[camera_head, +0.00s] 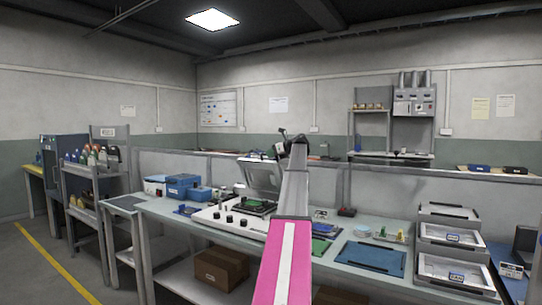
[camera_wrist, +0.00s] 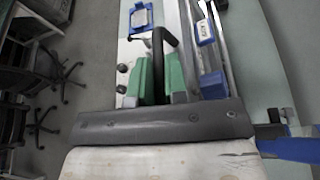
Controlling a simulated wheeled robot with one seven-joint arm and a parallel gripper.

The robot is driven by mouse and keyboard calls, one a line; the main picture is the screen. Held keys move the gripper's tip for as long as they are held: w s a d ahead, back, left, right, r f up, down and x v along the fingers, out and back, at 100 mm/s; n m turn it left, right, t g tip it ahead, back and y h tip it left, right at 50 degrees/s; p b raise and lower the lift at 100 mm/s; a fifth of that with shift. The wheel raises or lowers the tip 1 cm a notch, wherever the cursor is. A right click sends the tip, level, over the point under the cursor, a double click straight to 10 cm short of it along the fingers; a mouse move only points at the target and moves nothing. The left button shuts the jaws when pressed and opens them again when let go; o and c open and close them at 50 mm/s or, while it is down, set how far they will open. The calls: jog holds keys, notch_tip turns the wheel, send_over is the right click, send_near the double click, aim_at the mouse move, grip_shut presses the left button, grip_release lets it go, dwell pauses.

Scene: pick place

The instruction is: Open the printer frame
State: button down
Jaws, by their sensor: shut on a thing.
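The printer (camera_head: 228,219) is a white base on the workbench with black knobs along its front and a green board on its bed. Its pale grey frame (camera_head: 262,174) is tilted up at the back of the base, standing open at a steep angle. My gripper (camera_wrist: 158,80) has green fingers in the wrist view, closed around a black curved handle (camera_wrist: 160,45). In the head view my arm reaches over the bench, and the dark end of it is beside the raised frame's upper right. The frame's right edge and the grip are partly hidden by my arm there.
Blue boxes (camera_head: 182,187) stand left of the printer. A blue mat (camera_head: 370,257) and green boards (camera_head: 320,246) lie to the right, with stacked grey trays (camera_head: 449,240) beyond. A low grey partition (camera_head: 395,187) runs behind the bench.

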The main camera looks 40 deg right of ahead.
jog(key=shift+d+f, duration=0.1)
jog(key=shift+f, duration=0.05)
jog(key=c, duration=1.2)
grip_release()
jog(key=shift+o, duration=0.2)
jog(key=v, duration=1)
jog(key=shift+s+d, duration=0.2)
jog(key=shift+s, duration=0.15)
